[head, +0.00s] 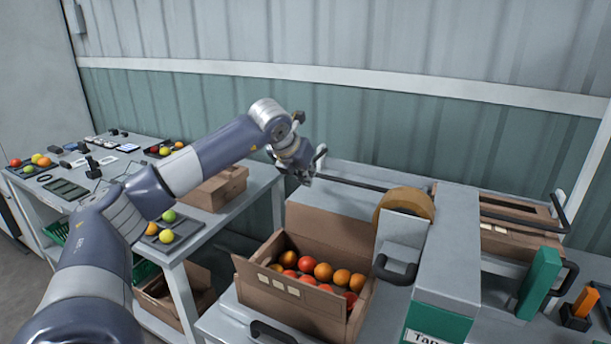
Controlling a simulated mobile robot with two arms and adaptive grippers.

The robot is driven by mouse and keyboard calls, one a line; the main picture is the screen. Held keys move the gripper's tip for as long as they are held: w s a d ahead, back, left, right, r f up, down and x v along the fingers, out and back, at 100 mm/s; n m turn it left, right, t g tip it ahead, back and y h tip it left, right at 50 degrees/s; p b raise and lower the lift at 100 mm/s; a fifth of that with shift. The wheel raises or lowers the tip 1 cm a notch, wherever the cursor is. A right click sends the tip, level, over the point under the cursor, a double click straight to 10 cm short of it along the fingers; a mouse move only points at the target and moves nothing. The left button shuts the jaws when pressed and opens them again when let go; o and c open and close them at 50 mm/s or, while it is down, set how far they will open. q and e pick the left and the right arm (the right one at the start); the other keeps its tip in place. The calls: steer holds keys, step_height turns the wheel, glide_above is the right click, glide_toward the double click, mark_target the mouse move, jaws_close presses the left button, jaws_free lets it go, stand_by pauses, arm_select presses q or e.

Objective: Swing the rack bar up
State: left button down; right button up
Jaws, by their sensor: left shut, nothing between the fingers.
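A thin dark bar (352,183) lies nearly level behind the open carton, running from beside my left gripper toward the brown tape roll. It looks like the rack bar, but its pivot cannot be made out. My left gripper (311,170) is at the bar's left end, shut with nothing between its fingers. I cannot tell whether it touches the bar. My right gripper is out of view.
An open carton (288,304) of red and orange tomatoes stands below. A grey taping machine (449,265) with a tape roll (408,203) is right of it. A black-handled frame (562,213) and green block (539,283) stand farther right. A side table (208,227) is left.

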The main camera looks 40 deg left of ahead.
arm_select(q)
steer(key=b+x, duration=0.1)
steer(key=x, duration=0.5)
steer(key=shift+w+f, duration=0.15)
steer(key=shift+f, duration=0.05)
steer(key=shift+r, duration=0.15)
